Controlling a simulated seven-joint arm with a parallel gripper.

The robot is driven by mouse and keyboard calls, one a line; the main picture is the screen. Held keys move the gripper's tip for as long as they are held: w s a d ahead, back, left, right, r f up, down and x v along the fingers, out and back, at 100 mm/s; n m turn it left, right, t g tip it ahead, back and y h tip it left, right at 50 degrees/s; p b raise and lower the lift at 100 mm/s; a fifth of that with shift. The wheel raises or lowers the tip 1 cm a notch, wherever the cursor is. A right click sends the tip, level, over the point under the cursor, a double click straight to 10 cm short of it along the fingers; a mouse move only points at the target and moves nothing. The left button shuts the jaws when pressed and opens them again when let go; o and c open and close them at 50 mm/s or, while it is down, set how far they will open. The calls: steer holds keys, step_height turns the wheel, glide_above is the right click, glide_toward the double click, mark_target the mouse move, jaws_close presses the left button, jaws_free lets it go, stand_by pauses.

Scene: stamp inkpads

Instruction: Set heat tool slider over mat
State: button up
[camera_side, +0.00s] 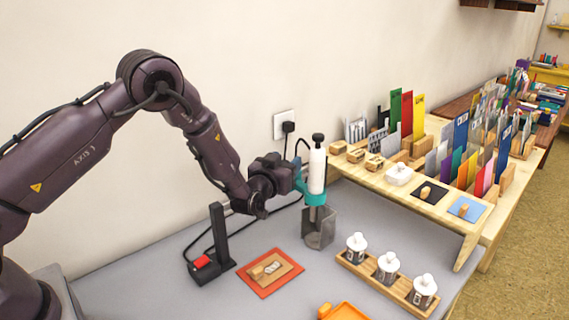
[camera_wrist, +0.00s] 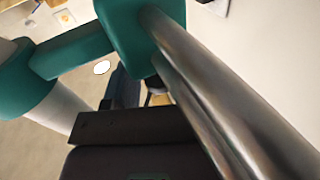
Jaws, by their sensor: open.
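The heat tool (camera_side: 317,172) stands upright, with a white body, a black top and a teal collar (camera_side: 316,198). Its lower end is at a grey metal holder (camera_side: 319,230); how deep it sits is hard to tell. My gripper (camera_side: 296,178) is open beside the tool's left side, at the teal part; contact is unclear. In the wrist view, a teal bar (camera_wrist: 75,50) and shiny metal tubing (camera_wrist: 215,85) fill the view close up, with a dark gripper part (camera_wrist: 140,125) below. An orange mat (camera_side: 262,288) lies left of the holder, bearing a card and a wooden block.
A black upright stand (camera_side: 217,232) with a red part (camera_side: 201,262) is left of the mat. A wooden rack (camera_side: 352,262) of white-topped bottles is at front right, near an orange tray (camera_side: 345,312). A crowded wooden shelf (camera_side: 465,222) stands behind. Black cables run along the wall side.

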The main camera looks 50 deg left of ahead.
jaws_close()
steer(key=shift+s, duration=2.4)
jaws_free()
steer(key=v, duration=1.3)
steer(key=shift+o, duration=0.3)
